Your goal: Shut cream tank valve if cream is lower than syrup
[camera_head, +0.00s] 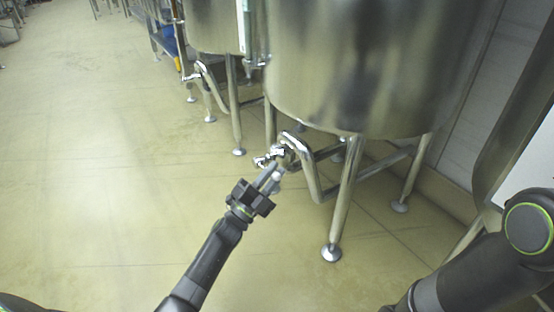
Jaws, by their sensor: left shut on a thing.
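A large steel tank (350,65) stands on legs at the right of the head view. A bent pipe (311,175) comes from under it and ends in a small valve (278,151) at its left. My left gripper (273,174) is at this valve, shut on its handle, which the fingers mostly hide. A second steel tank (209,25) stands behind, with its own pipe and valve (192,77). An upright level gauge (246,35) shows between the tanks; its level is too small to read. I cannot tell which tank holds cream. My right gripper is out of view.
Tank legs with round feet (332,253) stand on the floor close to the right of my left gripper. A wall runs behind the tanks. The beige floor (100,150) to the left is clear.

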